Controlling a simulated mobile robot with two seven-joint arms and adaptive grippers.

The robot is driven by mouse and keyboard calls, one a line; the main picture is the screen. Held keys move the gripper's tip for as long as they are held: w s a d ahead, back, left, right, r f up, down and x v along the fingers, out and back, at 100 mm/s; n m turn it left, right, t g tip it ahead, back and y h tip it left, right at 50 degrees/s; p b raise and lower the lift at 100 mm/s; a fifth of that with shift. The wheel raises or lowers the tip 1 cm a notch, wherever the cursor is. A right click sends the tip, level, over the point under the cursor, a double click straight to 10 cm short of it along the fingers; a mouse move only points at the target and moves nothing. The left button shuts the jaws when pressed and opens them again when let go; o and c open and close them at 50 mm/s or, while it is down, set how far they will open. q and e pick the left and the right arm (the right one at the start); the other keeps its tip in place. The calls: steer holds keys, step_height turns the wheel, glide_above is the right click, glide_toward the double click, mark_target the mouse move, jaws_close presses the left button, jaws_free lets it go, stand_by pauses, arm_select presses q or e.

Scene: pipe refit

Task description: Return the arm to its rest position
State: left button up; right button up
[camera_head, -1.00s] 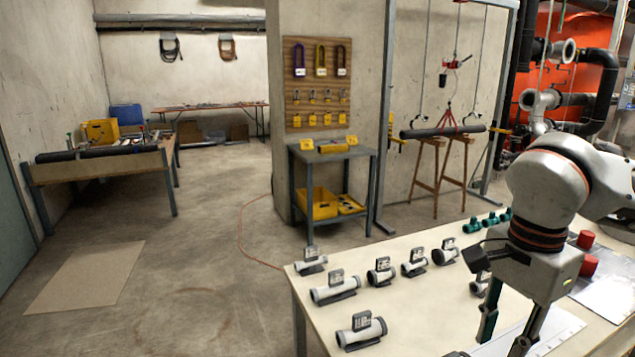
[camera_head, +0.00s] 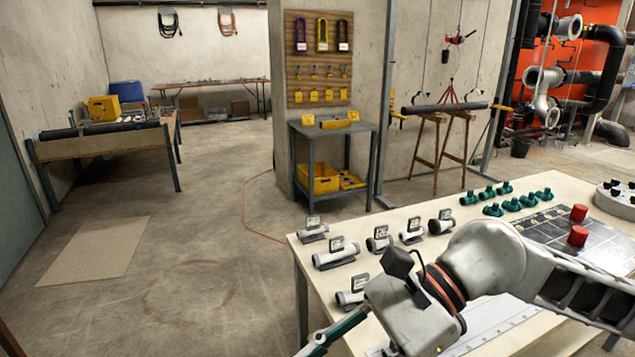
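My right arm (camera_head: 490,262) comes in from the right, low over the near part of the pale workbench (camera_head: 560,188). Its wrist points down to the lower left. One slim grey-green finger of my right gripper (camera_head: 328,338) shows beyond the bench's left edge. The other finger is not clearly visible, so I cannot tell how far the gripper is open. I see nothing held at the visible finger. My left gripper is not in view.
Several grey tagged pipe pieces (camera_head: 336,256) stand along the bench's left side, one partly hidden by my wrist. Green fittings (camera_head: 488,193), red caps (camera_head: 578,213) on a dark panel (camera_head: 560,229) and a round grey tray (camera_head: 616,198) lie farther back. Left floor is open.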

steer(key=a+r+m+y, duration=0.5)
steer(key=r+y, duration=0.3)
steer(key=r, duration=0.3)
steer(key=w+d+r+m+t+y, duration=0.5)
steer(key=w+m+t, duration=0.3)
steer(key=m+t, duration=0.45)
steer(key=w+d+f+m+t+h, duration=0.65)
steer(key=d+m+h, duration=0.25)
steer(key=m+h, duration=0.3)
steer(key=w+d+f+m+t+h, duration=0.5)
steer(key=d+f+m+h, duration=0.3)
steer(key=m, duration=0.5)
steer(key=s+d+f+m+g+h, duration=0.3)
steer(key=d+f+m+h, duration=0.1)
steer(key=d+f, duration=0.4)
steer(key=s+d+f+m+g+h, duration=0.3)
steer(key=d+f+g, duration=0.15)
steer(key=f, duration=0.55)
steer(key=s+d+f+m+g+h, duration=0.25)
steer(key=s+d+f+g, duration=0.4)
steer(key=s+f, duration=0.65)
steer(key=a+f+m+t+y, duration=0.3)
steer(key=a+f+y, duration=0.5)
steer(key=a+f, duration=0.5)
steer(key=shift+w+a+f+m+t, duration=0.15)
steer(key=shift+w+a+m+t, duration=0.15)
steer(key=shift+a+t, duration=0.6)
